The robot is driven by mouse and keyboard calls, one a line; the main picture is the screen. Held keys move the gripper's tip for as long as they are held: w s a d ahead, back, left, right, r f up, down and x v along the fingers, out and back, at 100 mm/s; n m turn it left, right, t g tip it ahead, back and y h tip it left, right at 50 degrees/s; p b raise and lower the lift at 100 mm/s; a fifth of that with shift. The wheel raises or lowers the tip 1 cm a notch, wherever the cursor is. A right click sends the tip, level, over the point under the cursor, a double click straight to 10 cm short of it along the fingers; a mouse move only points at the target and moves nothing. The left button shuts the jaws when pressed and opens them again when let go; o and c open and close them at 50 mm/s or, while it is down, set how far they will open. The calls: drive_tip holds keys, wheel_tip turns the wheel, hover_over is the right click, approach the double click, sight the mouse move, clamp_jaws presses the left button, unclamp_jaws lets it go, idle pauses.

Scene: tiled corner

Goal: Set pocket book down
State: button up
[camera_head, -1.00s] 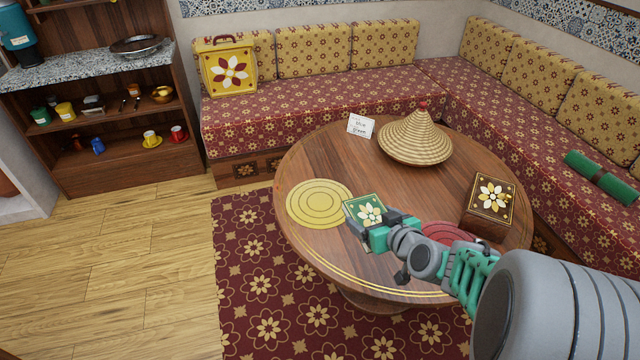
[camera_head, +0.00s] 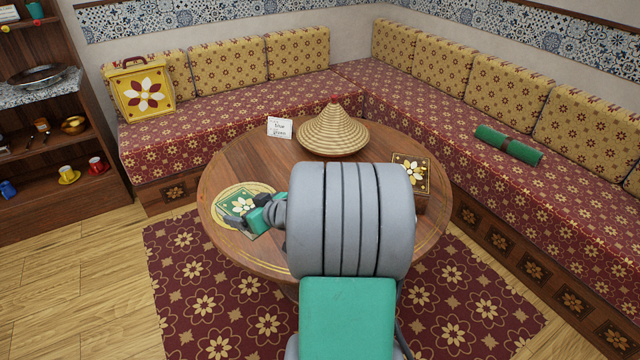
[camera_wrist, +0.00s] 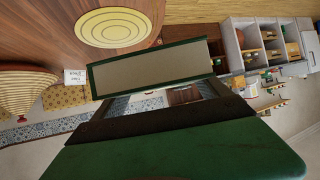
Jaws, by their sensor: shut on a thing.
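The pocket book (camera_head: 240,207) is green with a cream flower on its cover. My gripper (camera_head: 246,217) is shut on it. In the head view the book overlaps the yellow round mat (camera_head: 222,194) at the left of the wooden table. In the wrist view the held book (camera_wrist: 150,66) shows as a green-edged, beige panel, and the yellow mat (camera_wrist: 117,27) appears apart from it, so the book looks raised. The exact height above the table is hard to tell. My arm hides the table's front and middle.
A woven cone-shaped cover (camera_head: 333,130) and a small written card (camera_head: 279,127) stand at the table's back. A dark flowered box (camera_head: 411,175) sits at the right. Cushioned benches (camera_head: 220,100) surround the back and right sides.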

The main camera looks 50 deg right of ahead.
drive_tip(key=s+d+f+m+h+b, duration=0.15)
drive_tip(key=s+d, duration=0.25)
drive_tip(key=d, duration=0.4)
drive_tip(key=s+d+f+m+h+b, duration=0.1)
drive_tip(key=s+d+f+b, duration=0.2)
drive_tip(key=d, duration=0.6)
drive_tip(key=s+d+f+m+h+b, duration=0.15)
drive_tip(key=s+d, duration=0.25)
drive_tip(key=d, duration=0.4)
drive_tip(key=w+a+f, duration=0.2)
drive_tip(key=w+f, duration=0.1)
drive_tip(key=w+a+f, duration=0.3)
drive_tip(key=w, duration=0.1)
drive_tip(key=w+a+f, duration=0.2)
drive_tip(key=w+f, duration=0.1)
drive_tip(key=f, duration=0.1)
drive_tip(key=shift+w+a+b, duration=0.25)
drive_tip(key=shift+w+b, duration=0.05)
drive_tip(key=shift+b, duration=0.1)
wheel_tip(320, 180, down, 3)
drive_tip(key=shift+w+a+r, duration=0.1)
drive_tip(key=shift+w+a, duration=0.05)
drive_tip(key=shift+f, duration=0.3)
drive_tip(key=shift+f, duration=0.1)
